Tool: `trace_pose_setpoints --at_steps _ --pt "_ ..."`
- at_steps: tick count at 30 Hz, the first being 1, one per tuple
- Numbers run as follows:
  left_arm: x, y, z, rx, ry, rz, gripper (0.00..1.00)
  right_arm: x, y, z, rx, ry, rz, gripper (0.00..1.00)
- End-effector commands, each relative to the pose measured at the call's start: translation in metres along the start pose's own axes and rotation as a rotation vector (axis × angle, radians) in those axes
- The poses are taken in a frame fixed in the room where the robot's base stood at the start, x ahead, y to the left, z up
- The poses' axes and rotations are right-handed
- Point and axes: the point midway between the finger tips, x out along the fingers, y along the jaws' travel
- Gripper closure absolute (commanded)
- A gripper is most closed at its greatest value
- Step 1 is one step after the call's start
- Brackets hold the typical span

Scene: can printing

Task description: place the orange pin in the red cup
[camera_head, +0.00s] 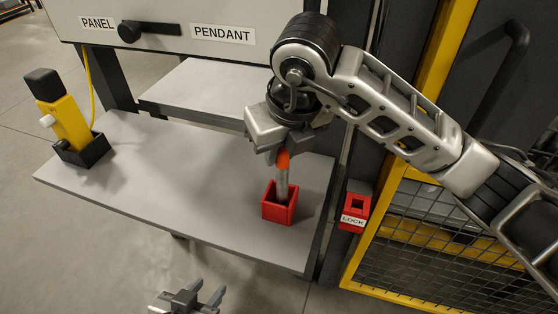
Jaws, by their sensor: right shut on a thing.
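The orange pin (283,161) has an orange head and a grey metal shaft. It is upright, a little tilted. My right gripper (277,152) is shut on its head from above. The square red cup (279,209) stands near the right end of the grey shelf. The lower end of the shaft reaches into the cup's opening; its tip is hidden by the cup wall, so I cannot tell whether it touches the bottom. My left gripper (207,294) is low at the bottom edge, in front of the shelf, with its fingers apart and empty.
A yellow pendant (66,122) with a black top stands in a black holder at the shelf's left. A red LOCK box (354,209) is on the post to the right, beside a yellow-framed mesh fence (440,240). The shelf's middle is clear.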

Motion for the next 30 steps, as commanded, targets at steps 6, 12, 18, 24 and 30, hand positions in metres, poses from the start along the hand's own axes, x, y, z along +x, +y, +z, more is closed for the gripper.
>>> trace_pose_setpoints --at_steps 6,12,18,24,30 --pt "-0.003 0.0 -0.003 0.003 -0.001 -0.001 0.64 0.018 -0.001 0.003 0.0 0.003 0.003 1.0" --pt "-0.004 -0.001 -0.005 0.011 -0.005 -0.005 0.64 0.039 -0.001 -0.004 -0.001 0.0 0.002 1.0" --pt "-0.002 -0.002 0.001 0.011 -0.015 -0.006 0.64 0.041 -0.001 -0.004 -0.001 -0.002 0.001 1.0" --pt "0.0 -0.002 0.003 0.007 -0.012 -0.005 0.64 0.044 -0.001 -0.005 -0.001 -0.001 0.001 0.75" --pt "-0.002 -0.002 -0.003 0.007 -0.001 -0.004 0.64 0.044 -0.001 -0.005 0.0 0.0 0.001 0.59"
